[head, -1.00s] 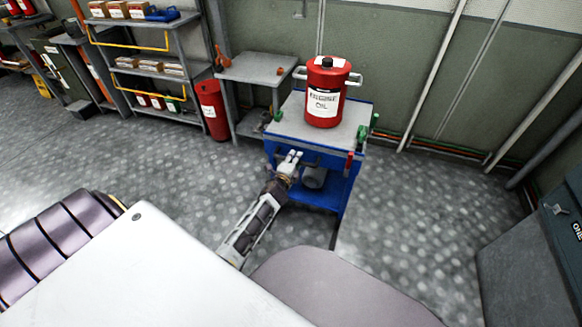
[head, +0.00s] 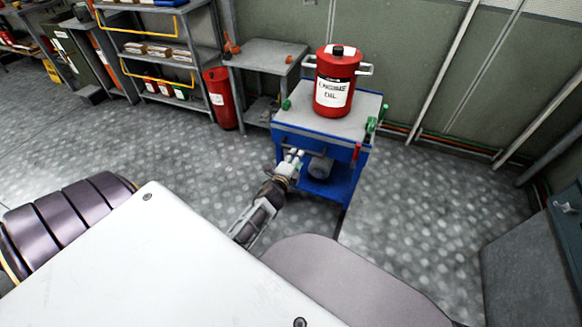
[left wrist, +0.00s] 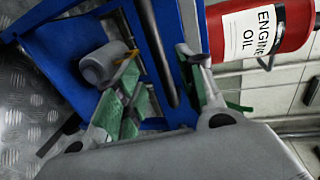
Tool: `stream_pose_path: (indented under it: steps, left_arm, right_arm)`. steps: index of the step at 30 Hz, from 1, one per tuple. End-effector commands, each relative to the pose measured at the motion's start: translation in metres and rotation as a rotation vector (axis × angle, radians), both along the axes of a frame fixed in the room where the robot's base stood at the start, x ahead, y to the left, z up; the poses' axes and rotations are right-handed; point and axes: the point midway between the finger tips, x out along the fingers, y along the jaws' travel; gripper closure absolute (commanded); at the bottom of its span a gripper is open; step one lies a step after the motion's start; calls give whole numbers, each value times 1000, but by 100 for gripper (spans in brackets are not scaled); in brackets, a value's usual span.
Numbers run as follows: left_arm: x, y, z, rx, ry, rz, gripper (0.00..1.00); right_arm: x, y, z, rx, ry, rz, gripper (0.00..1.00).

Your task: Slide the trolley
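The trolley (head: 318,120) is blue with a grey top and stands on the floor ahead, right of centre. A red engine oil can (head: 336,70) stands upright on its top. My left gripper (head: 296,156) is at the trolley's near side, below the top edge. In the left wrist view its two fingers (left wrist: 165,95) are spread apart, with a dark bar (left wrist: 160,55) of the trolley (left wrist: 65,45) showing between them. I cannot tell whether they touch it. The engine oil can (left wrist: 258,30) is at upper right there. My right gripper is not in view.
A grey side table (head: 268,54) and a red bin (head: 220,98) stand left of the trolley, with shelving (head: 160,50) farther left. A grey cabinet (head: 530,260) is at the right edge. The floor (head: 430,200) right of the trolley is clear.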

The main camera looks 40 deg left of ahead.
Motion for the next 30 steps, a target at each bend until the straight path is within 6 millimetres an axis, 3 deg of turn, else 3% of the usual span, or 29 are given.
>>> stream_pose_path:
  steps: [15,30]
  left_arm:
    - [-40,-10,8,0,1,0,61]
    - [-45,-11,9,0,0,0,61]
  right_arm:
    - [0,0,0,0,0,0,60]
    - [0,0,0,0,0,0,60]
